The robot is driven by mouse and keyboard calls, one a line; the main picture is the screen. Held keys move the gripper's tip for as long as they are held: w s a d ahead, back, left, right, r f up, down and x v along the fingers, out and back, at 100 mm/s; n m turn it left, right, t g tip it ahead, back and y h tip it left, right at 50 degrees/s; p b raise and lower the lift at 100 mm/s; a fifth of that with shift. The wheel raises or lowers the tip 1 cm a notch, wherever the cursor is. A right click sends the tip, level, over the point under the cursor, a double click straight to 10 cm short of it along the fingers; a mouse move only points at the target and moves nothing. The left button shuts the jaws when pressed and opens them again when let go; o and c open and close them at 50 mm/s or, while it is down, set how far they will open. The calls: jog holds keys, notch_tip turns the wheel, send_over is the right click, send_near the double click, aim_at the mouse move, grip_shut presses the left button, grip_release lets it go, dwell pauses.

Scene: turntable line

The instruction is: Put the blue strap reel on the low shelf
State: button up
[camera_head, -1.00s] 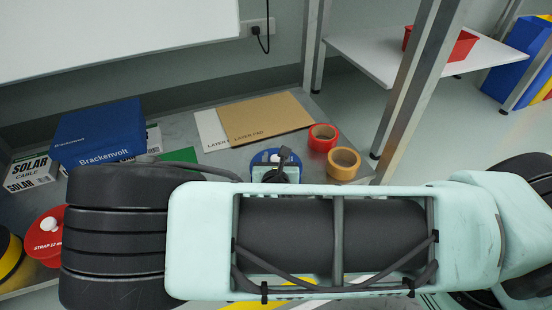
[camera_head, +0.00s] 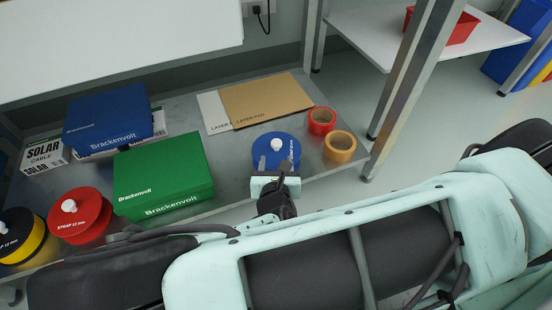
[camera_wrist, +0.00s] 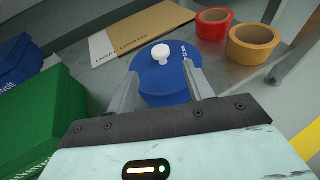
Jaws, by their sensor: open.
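The blue strap reel (camera_head: 268,144) lies flat, white knob up, on the grey low shelf (camera_head: 228,175), near its front edge. It also shows in the wrist view (camera_wrist: 163,85), centred ahead of my gripper (camera_wrist: 162,85). My gripper is open. In the wrist view its two fingers point at the reel, one along each side, with their tips overlapping the reel's near edges. In the head view my gripper (camera_head: 275,166) is at the reel's near side. Whether the fingers touch the reel I cannot tell.
Red tape (camera_head: 321,121) and tan tape (camera_head: 340,147) rolls stand right of the reel. Layer pads (camera_head: 265,100) lie behind. A green box (camera_head: 160,172), blue box (camera_head: 108,123), red reel (camera_head: 88,220) and yellow-black reel (camera_head: 25,240) are left. A metal post (camera_head: 412,85) rises at right.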

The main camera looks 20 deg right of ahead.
jog(key=s+a+r+m+g+y, duration=0.6)
jog(key=s+a+m+g, duration=0.6)
jog(key=m, duration=0.3)
notch_tip(320, 180, up, 11)
jog(key=s+m+g+y, duration=0.2)
jog(key=s+m, duration=0.1)
jog(key=m, duration=0.1)
jog(key=s+d+r+m+h, duration=0.2)
jog(key=d+r+m, duration=0.3)
jog(key=d+r, duration=0.3)
jog(key=shift+s+d+r, duration=0.2)
jog(key=shift+d+r, duration=0.2)
jog(key=shift+d, duration=0.4)
